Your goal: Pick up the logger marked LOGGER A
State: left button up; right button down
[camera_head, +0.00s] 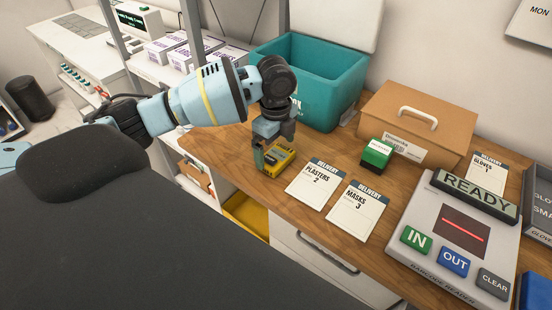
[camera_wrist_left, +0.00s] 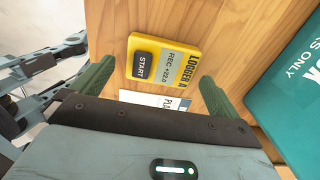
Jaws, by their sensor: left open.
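The yellow logger marked LOGGER A (camera_head: 279,157) lies on the wooden table near its front edge. In the left wrist view the logger (camera_wrist_left: 187,60) shows its name, a dark START button and a small display reading REC +22.0. My left gripper (camera_head: 270,150) is right over the logger in the head view, pointing down and partly covering it. In the left wrist view its two green fingers (camera_wrist_left: 152,88) are wide apart, with the logger between and beyond them. The gripper is open and holds nothing. My right gripper is not in view.
A teal box (camera_head: 325,75) with an open lid stands behind the logger. Delivery cards for plasters (camera_head: 315,183) and masks (camera_head: 355,210) lie to the right. A green-topped block (camera_head: 377,154), a cardboard box (camera_head: 415,115) and a barcode reader (camera_head: 455,240) stand further right.

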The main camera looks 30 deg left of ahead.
aim_at(276, 156)
pick_arm(q)
notch_tip(276, 156, down, 3)
jog(key=shift+w+f, duration=0.1)
jog(key=shift+f, duration=0.05)
jog(key=c, duration=0.9)
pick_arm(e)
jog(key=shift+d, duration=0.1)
pick_arm(q)
jog(key=shift+r, duration=0.2)
jog(key=shift+r, duration=0.65)
jog(key=shift+s+d+r, duration=0.1)
jog(key=shift+s+r, duration=0.15)
jog(key=shift+r, duration=0.8)
jog(key=s+d, duration=0.3)
jog(key=s, duration=0.4)
jog(key=s+d+r+p, duration=0.1)
jog(key=s+d, duration=0.2)
jog(key=s, duration=0.4)
jog(key=shift+d+r, duration=0.15)
jog(key=shift+d, duration=0.1)
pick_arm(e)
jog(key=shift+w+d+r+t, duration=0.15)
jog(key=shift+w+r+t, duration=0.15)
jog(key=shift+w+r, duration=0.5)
